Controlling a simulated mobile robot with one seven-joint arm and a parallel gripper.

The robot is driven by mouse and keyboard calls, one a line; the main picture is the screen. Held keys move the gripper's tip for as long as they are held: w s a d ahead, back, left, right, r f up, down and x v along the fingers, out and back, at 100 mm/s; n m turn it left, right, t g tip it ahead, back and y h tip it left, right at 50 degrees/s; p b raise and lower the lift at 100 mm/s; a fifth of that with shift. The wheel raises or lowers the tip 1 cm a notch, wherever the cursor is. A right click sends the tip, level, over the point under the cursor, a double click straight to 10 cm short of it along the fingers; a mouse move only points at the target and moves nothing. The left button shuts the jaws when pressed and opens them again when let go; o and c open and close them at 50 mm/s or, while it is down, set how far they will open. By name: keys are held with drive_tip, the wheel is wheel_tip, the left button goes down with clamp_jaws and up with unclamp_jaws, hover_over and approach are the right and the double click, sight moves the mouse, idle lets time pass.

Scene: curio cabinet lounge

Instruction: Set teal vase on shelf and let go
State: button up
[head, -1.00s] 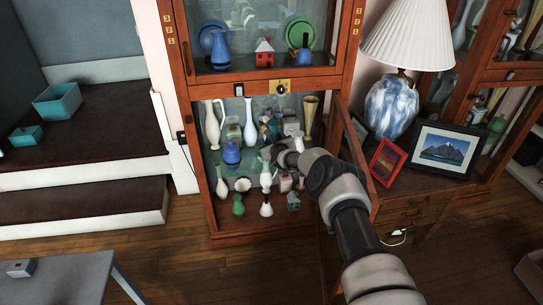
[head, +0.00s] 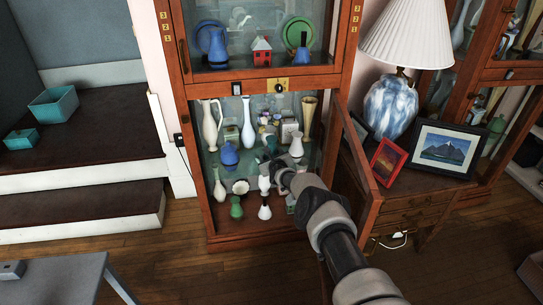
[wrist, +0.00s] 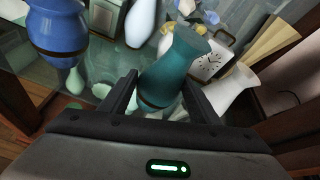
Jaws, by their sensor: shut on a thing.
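The teal vase (wrist: 175,68) is between the two fingers of my gripper (wrist: 160,88), which is shut on it. It leans to the right in the wrist view. In the head view a small part of the teal vase (head: 271,143) shows just beyond my gripper (head: 279,164), inside the open lower cabinet. The glass shelf (head: 212,176) lies around and below my gripper. Whether the vase base touches the glass is hidden by my gripper.
A blue vase (wrist: 57,28) stands left of the teal vase. A white vase (wrist: 231,88) and a clock (wrist: 210,62) are close on its right and behind. The open cabinet door (head: 357,165) stands right of my arm. Several small vases fill the lower level.

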drive_tip(key=shift+f, duration=0.25)
drive_tip(key=o, duration=1.3)
